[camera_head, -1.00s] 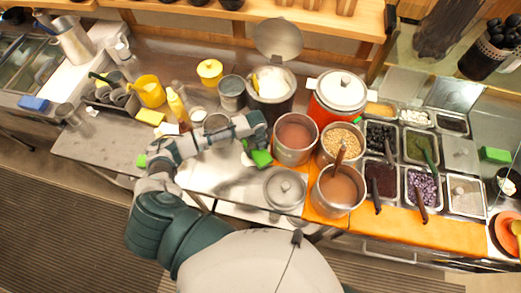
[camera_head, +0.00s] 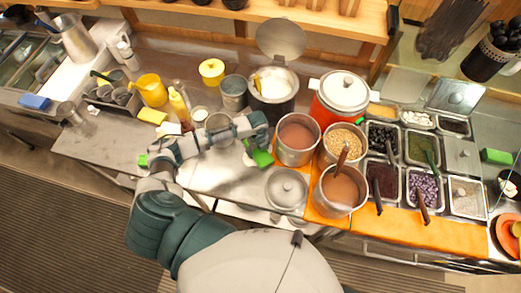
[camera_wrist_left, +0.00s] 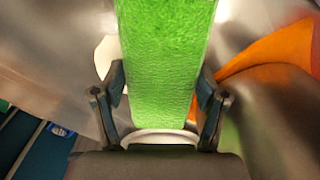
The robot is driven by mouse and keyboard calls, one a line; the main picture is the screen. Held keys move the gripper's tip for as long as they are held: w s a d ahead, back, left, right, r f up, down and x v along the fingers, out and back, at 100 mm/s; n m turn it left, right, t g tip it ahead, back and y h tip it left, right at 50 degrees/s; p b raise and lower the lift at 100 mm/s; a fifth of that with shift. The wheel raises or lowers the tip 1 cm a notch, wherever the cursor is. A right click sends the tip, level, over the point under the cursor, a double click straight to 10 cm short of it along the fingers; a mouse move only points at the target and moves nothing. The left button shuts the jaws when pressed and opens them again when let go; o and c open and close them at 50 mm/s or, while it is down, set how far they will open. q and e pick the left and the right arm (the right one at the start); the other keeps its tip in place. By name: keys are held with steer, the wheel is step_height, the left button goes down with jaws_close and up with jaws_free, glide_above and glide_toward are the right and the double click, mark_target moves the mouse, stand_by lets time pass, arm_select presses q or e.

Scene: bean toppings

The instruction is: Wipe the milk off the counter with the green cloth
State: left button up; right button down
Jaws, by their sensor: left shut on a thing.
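The green cloth (camera_head: 263,158) is in my left gripper (camera_head: 259,143), low over the steel counter and just left of the metal pot of reddish-brown liquid. In the left wrist view the cloth (camera_wrist_left: 165,65) stretches away between the two fingers of my left gripper (camera_wrist_left: 160,100), which are shut on it. A white patch, apparently the milk (camera_head: 247,160), shows at the cloth's left edge, and a white patch shows beside the cloth in the wrist view (camera_wrist_left: 105,56). The cloth hides part of the counter. My right gripper is not in view.
The reddish-brown pot (camera_head: 298,138) stands close right of the cloth. A white-filled pot (camera_head: 273,88) with a raised lid is behind. Bare counter (camera_head: 215,172) lies left of the cloth.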

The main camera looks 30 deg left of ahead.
mark_target(248, 158)
arm_select(q)
steer(key=shift+s+a, duration=0.2)
steer(key=shift+a, duration=0.15)
steer(key=shift+s+a+p, duration=0.1)
steer(key=shift+s+p, duration=0.2)
steer(key=shift+p, duration=0.25)
steer(key=shift+s+r, duration=0.1)
steer(key=shift+s, duration=0.15)
steer(key=shift+s+r+p, duration=0.1)
steer(key=shift+s+p, duration=0.75)
steer(key=shift+p, duration=0.1)
steer(key=shift+s+a+p, duration=0.25)
steer(key=shift+s+p, duration=0.1)
steer(key=shift+s, duration=0.1)
steer(key=shift+s+a, duration=0.1)
steer(key=shift+a, duration=0.3)
steer(key=shift+a+f, duration=0.25)
steer(key=shift+d, duration=0.4)
steer(key=shift+d+f, duration=0.1)
steer(key=shift+f, duration=0.05)
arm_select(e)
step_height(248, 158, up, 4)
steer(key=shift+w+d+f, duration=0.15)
